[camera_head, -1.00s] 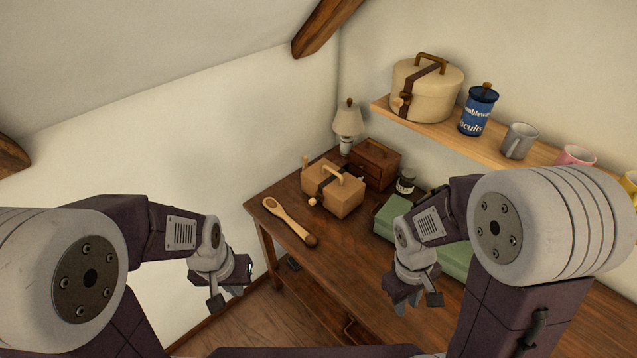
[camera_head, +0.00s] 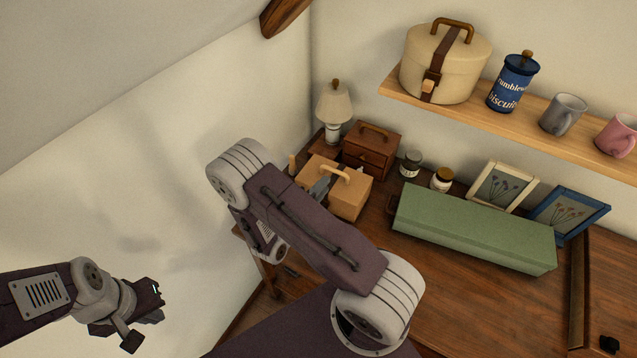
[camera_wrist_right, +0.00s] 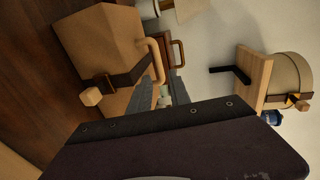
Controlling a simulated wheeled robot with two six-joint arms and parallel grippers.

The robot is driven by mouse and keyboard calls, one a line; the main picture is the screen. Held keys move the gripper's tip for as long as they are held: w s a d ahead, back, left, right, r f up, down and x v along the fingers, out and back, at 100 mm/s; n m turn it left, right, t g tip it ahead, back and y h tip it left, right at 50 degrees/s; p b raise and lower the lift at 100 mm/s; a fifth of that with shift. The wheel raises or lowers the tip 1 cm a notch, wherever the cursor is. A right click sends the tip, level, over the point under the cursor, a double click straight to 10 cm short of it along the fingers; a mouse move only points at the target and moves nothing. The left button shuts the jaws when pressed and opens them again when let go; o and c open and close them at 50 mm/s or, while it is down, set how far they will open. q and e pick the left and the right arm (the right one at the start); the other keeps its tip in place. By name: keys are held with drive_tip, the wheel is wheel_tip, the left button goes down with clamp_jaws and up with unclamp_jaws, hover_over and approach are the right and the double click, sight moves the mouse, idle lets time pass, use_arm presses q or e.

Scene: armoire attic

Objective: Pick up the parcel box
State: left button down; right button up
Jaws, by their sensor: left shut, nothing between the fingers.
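The parcel box (camera_head: 352,203) is a tan box with a pale arched handle, standing on the wooden desk near its left end. It fills the upper left of the right wrist view (camera_wrist_right: 95,38), with a dark strap and a small tan tag. My right arm reaches across to it. My right gripper (camera_wrist_right: 162,92) shows two grey fingers apart, close to the handle; the gap between them looks empty, and contact is unclear. In the head view the arm hides most of this gripper. My left gripper (camera_head: 148,312) is shut and empty at the lower left, away from the desk.
A small wooden chest (camera_head: 372,150) and a lamp (camera_head: 334,106) stand just behind the parcel box. A long green box (camera_head: 470,228), two jars and two picture frames are to its right. A shelf (camera_head: 480,105) above holds a round case, a blue tin and mugs.

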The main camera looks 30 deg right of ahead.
sight(336, 173)
drive_tip(key=x, duration=0.3)
drive_tip(key=shift+d, duration=0.1)
drive_tip(key=shift+p+x, duration=0.5)
drive_tip(key=shift+x, duration=2.55)
drive_tip(key=shift+s, duration=0.1)
clamp_jaws()
